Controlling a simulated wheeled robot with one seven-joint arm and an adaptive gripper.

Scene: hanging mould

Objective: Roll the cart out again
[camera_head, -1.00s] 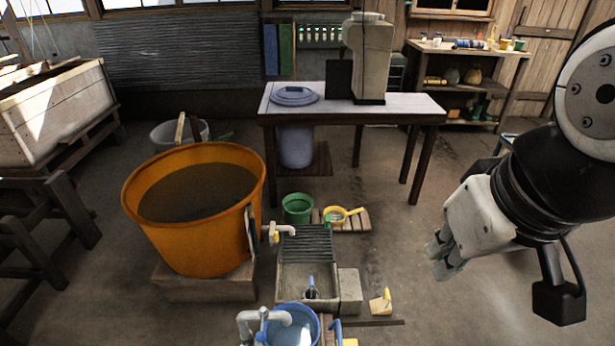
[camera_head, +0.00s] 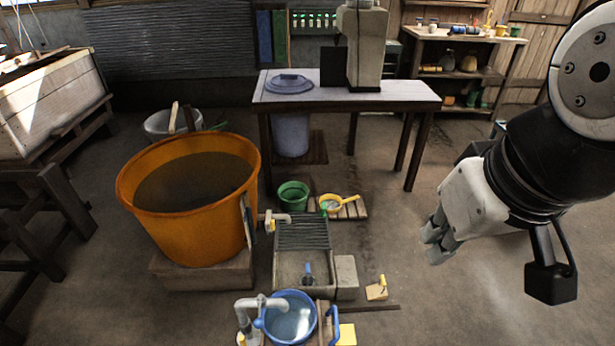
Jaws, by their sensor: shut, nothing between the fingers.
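I cannot pick out a cart with certainty in the head view. A blue tub (camera_head: 290,316) of water stands at the bottom edge, with a wooden piece and a blue handle (camera_head: 333,322) close to its right side. What bears the tub is cut off by the frame. My gripper (camera_head: 436,242) hangs at the right, shut and empty, over bare floor. It is apart from the tub and everything else around it.
An orange vat (camera_head: 130,190) stands on a block at the left. A stone sink (camera_head: 290,268) lies in the middle, with a green bucket (camera_head: 293,194) behind it. A table (camera_head: 415,97) stands at the back. The floor at the right is clear.

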